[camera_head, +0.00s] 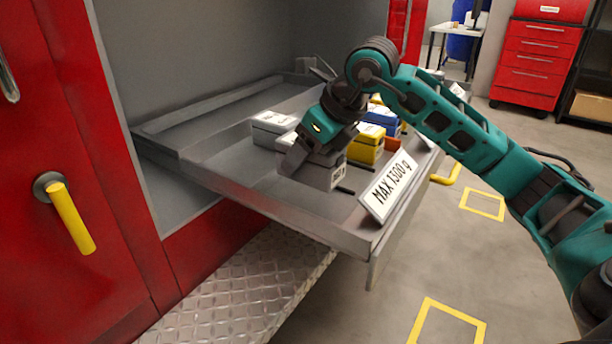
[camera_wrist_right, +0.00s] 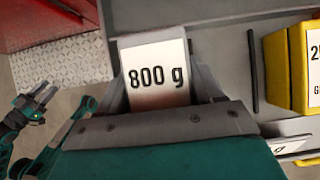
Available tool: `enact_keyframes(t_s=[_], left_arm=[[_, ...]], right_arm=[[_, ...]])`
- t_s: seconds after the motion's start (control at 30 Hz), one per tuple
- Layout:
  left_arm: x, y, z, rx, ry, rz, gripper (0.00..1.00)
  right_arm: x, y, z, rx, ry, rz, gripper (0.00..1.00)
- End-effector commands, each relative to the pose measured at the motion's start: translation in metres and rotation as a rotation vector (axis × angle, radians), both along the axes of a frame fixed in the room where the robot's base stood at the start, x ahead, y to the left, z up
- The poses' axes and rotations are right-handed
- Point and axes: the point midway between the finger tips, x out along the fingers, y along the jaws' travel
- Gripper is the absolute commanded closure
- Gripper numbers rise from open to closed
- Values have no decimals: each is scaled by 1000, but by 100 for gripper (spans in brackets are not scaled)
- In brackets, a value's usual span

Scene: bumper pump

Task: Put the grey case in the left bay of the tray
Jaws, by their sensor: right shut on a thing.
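The grey case (camera_head: 325,172), with a white label reading 800 g in the right wrist view (camera_wrist_right: 158,78), is between the fingers of my right gripper (camera_head: 310,160). The gripper is shut on it, at the near part of the tray (camera_head: 235,182). I cannot tell whether the case touches the tray floor. A raised divider separates off a left bay (camera_head: 205,118), which looks empty. My left gripper (camera_wrist_right: 40,100) shows small at the left of the right wrist view, apparently open and empty, away from the tray.
Another grey case (camera_head: 272,122) stands behind the gripper. Yellow (camera_head: 367,148) and blue (camera_head: 382,117) cases stand to the right, also in the tray. A sign (camera_head: 388,187) reading MAX 1300 g is on the tray's front right. A red door (camera_head: 60,130) with a yellow handle is at left.

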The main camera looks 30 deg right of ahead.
Motion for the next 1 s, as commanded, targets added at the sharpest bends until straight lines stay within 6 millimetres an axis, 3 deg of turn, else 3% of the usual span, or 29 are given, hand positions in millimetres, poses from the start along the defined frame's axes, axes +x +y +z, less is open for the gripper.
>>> enact_keyframes(t_s=[0.3, 0.7, 0.73, 1.0], left_arm=[[0, -4, -7, -5, -1, -9, 57], [0, -5, -9, -5, 3, -12, 57], [0, -5, -9, -5, 3, -12, 57], [0, -4, -8, -4, 2, -12, 57]], right_arm=[[0, 0, -38, 0, -3, 0, 100], [0, 0, -42, 0, -6, 0, 100], [0, 0, -44, -2, 0, 0, 32], [0, 0, -43, 0, 1, 0, 8]])
